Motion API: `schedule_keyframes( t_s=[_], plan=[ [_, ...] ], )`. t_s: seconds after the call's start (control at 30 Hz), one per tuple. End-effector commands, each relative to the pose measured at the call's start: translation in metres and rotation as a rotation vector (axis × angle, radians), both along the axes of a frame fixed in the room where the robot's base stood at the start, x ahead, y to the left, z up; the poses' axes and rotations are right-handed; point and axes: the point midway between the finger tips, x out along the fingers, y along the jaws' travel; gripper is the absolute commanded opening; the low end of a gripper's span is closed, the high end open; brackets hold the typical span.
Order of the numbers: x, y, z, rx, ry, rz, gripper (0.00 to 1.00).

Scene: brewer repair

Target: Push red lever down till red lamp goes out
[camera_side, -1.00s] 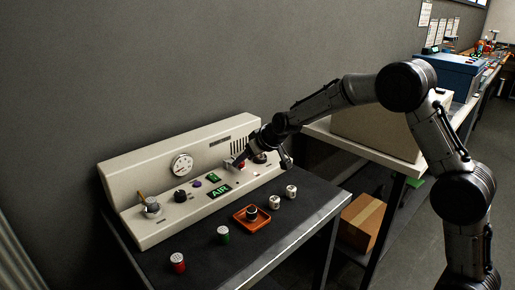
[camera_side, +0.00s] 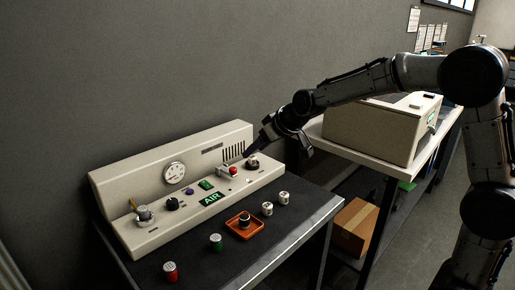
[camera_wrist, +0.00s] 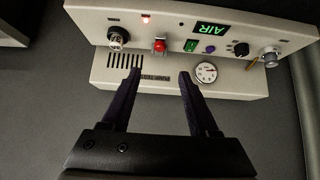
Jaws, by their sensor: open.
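The red lever (camera_side: 233,170) sits in a pale bracket on the sloped front of the cream brewer panel (camera_side: 150,240). Its red end also shows in the wrist view (camera_wrist: 159,45). A small red lamp (camera_wrist: 145,18) glows near the lever in the wrist view. My gripper (camera_side: 278,152) is above and to the right of the lever in the side view, apart from it. In the wrist view my gripper (camera_wrist: 159,74) has its two dark fingers spread with nothing between them, and the lever lies beyond their tips.
The panel also carries a dial gauge (camera_side: 174,173), a lit green AIR sign (camera_side: 210,199) and several knobs. An orange tray (camera_side: 235,228) and several small canisters stand on the dark bench in front. A beige box (camera_side: 370,130) stands on the table to the right.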

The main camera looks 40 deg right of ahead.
Motion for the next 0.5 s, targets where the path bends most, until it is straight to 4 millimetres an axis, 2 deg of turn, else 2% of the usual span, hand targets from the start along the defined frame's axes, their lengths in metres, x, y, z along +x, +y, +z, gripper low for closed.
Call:
schedule_keyframes(
  t_s=[0.03, 0.13, 0.33, 0.43, 0.5],
  plan=[
    [0.0, 0.0, 0.0, 0.0, 0.0, 0.0, 0.55],
    [-0.001, 0.0, 0.001, 0.01, 0.021, -0.014, 0.37],
    [0.019, 0.002, 0.028, -0.03, 0.058, -0.019, 0.01],
    [0.028, 0.005, 0.037, -0.055, 0.057, -0.01, 0.0],
    [0.034, 0.009, 0.035, -0.063, 0.055, 0.001, 0.0]
  ],
)
